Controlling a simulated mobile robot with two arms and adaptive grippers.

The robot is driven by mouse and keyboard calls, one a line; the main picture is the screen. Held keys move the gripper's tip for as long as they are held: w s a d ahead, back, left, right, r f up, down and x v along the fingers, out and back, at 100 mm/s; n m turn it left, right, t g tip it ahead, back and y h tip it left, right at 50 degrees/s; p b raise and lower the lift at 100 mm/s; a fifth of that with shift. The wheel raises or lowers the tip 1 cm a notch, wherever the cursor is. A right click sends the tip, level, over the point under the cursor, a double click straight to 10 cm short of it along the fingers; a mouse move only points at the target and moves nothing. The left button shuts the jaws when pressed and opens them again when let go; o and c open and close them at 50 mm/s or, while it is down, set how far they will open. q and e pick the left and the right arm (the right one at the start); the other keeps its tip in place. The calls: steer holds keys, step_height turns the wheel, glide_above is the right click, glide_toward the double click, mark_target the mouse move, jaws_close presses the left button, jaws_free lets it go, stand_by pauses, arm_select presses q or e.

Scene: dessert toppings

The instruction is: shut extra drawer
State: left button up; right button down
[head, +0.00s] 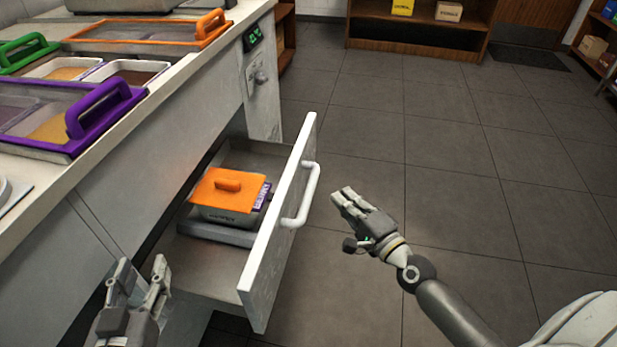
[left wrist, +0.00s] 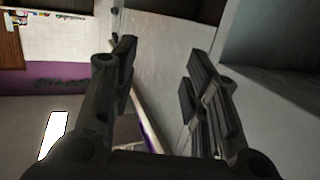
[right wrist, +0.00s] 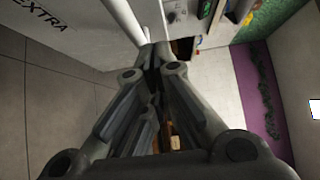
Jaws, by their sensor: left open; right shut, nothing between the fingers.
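The extra drawer (head: 277,240) is pulled out from the counter in the head view. Its front panel carries a white bar handle (head: 302,195). In the right wrist view the drawer front (right wrist: 60,30) shows the word EXTRA, with the handle (right wrist: 124,22) beside it. An orange-lidded container (head: 226,196) sits inside the drawer. My right gripper (head: 343,198) is shut and empty, just to the right of the handle on the outer side of the front; I cannot tell whether it touches. My left gripper (head: 140,272) is open and empty near the drawer's near side, by the counter.
The counter (head: 130,140) holds topping bins with purple (head: 76,116), green (head: 24,52) and orange-framed lids (head: 150,38). Grey tiled floor (head: 460,190) is clear to the right. A wooden shelf (head: 416,32) with boxes stands at the back.

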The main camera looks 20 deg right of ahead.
mark_target(316, 178)
steer(key=w+a, duration=0.1)
steer(key=w, duration=0.2)
steer(key=w+a, duration=0.1)
steer(key=w, duration=0.2)
steer(key=w+a, duration=0.1)
steer(key=w, duration=0.2)
steer(key=shift+a+p, duration=0.3)
arm_select(q)
steer(key=shift+s+a+f+g+y, duration=0.15)
steer(key=shift+s+f+g, duration=0.2)
steer(key=shift+f, duration=0.3)
steer(key=shift+s+a+f+g+y, duration=0.1)
steer(key=shift+s+a+f+g, duration=0.1)
steer(key=shift+f+g, duration=0.35)
steer(key=shift+s+a+f+g+y, duration=0.2)
steer(key=shift+f+g, duration=0.1)
steer(key=shift+f, duration=0.45)
arm_select(e)
steer(key=shift+w+a, duration=0.4)
steer(key=shift+a, duration=0.2)
